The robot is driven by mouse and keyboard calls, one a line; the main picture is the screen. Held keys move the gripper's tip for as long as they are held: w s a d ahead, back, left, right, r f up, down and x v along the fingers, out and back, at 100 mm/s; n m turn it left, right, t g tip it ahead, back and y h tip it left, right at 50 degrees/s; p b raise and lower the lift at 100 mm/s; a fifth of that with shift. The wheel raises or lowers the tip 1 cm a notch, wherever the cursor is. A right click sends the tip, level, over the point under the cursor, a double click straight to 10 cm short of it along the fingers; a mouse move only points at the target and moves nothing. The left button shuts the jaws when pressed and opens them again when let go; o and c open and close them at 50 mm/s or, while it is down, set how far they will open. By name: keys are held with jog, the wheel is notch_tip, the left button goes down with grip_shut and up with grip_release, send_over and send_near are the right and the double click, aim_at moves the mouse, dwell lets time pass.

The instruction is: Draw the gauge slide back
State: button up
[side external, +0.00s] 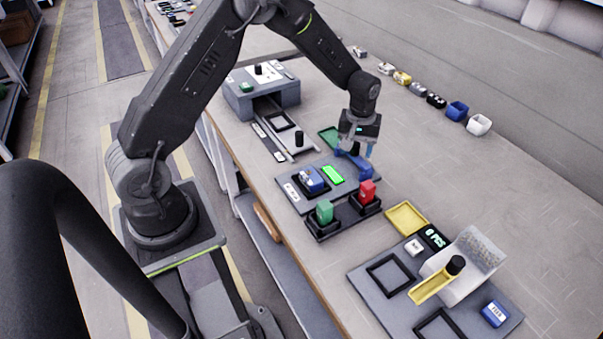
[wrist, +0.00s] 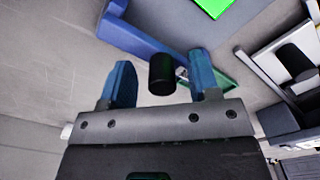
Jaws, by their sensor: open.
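A blue gauge-like bracket (side external: 357,166) stands at the right end of a grey plate with a lit green display (side external: 333,174). The blue piece (wrist: 140,34) also shows beyond my fingers in the wrist view. A black cylindrical knob (wrist: 162,76) sits between my two blue fingers there, with gaps on both sides. Whether the knob is fixed to the blue piece cannot be told. My gripper (side external: 360,151) points down at the blue piece, open and holding nothing; it also shows in the wrist view (wrist: 160,62). The knob is hidden in the side view.
A grey box (side external: 262,90) with a rail and knob (side external: 299,138) is behind. A yellow tray (side external: 407,218) lies to the right.

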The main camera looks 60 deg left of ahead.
jog(key=shift+s+f, duration=0.15)
jog(key=shift+s, duration=0.1)
jog(key=shift+w+r, duration=0.15)
jog(key=shift+r, duration=3.45)
jog(key=shift+r, duration=0.2)
jog(key=s+d+r+m+t, duration=0.2)
jog(key=s+d+r+m, duration=0.2)
jog(key=s+r, duration=0.85)
jog(key=s+d+r+m+t, duration=0.1)
jog(key=s+r+m, duration=0.1)
jog(key=s, duration=0.5)
jog(key=s+d+r+m+t, duration=0.2)
jog(key=s+m, duration=0.1)
jog(key=s, duration=0.4)
jog(key=shift+s+r, duration=0.15)
jog(key=shift+s, duration=0.2)
